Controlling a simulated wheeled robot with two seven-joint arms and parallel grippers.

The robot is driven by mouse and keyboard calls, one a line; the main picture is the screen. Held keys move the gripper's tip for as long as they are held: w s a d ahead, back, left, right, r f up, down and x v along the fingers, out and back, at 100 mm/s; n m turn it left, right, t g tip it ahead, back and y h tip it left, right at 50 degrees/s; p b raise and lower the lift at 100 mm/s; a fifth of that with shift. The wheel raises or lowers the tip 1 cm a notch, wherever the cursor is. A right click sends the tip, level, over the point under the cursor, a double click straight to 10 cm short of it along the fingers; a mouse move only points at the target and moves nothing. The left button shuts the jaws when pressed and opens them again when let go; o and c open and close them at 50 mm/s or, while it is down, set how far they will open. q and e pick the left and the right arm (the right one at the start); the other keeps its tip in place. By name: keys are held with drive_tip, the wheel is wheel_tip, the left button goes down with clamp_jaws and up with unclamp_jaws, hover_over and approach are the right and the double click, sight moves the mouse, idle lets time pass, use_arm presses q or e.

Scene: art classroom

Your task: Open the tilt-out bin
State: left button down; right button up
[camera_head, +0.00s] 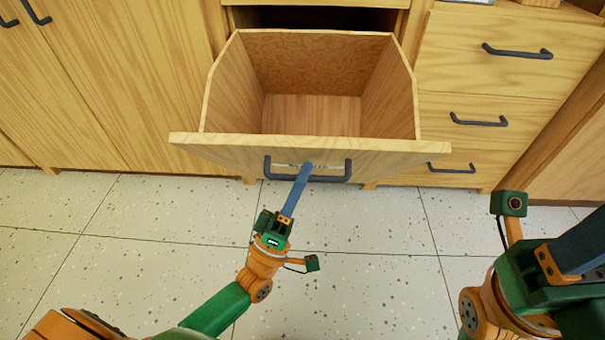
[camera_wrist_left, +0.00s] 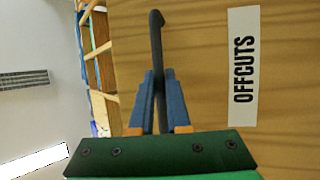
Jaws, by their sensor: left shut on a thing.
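The tilt-out bin (camera_head: 300,147) is tilted far out of the wooden cabinet, and its empty inside shows from above in the head view. Its dark bar handle (camera_head: 338,170) is on the front panel. My left gripper (camera_head: 305,172) is shut on this handle. In the left wrist view the two blue fingers of the left gripper (camera_wrist_left: 160,95) close around the dark handle (camera_wrist_left: 156,50), beside a white label (camera_wrist_left: 243,66) reading OFFCUTS. My right arm shows at the lower right of the head view, but its fingertips are outside the frame.
Drawers with dark handles (camera_head: 517,52) stand right of the bin, and closed cabinet doors (camera_head: 120,75) stand left of it. The speckled tile floor (camera_head: 350,290) in front is clear of objects.

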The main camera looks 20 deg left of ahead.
use_arm(q)
drive_tip(key=c, duration=1.2)
unclamp_jaws()
drive_tip(key=shift+o, duration=0.2)
drive_tip(key=v, duration=0.7)
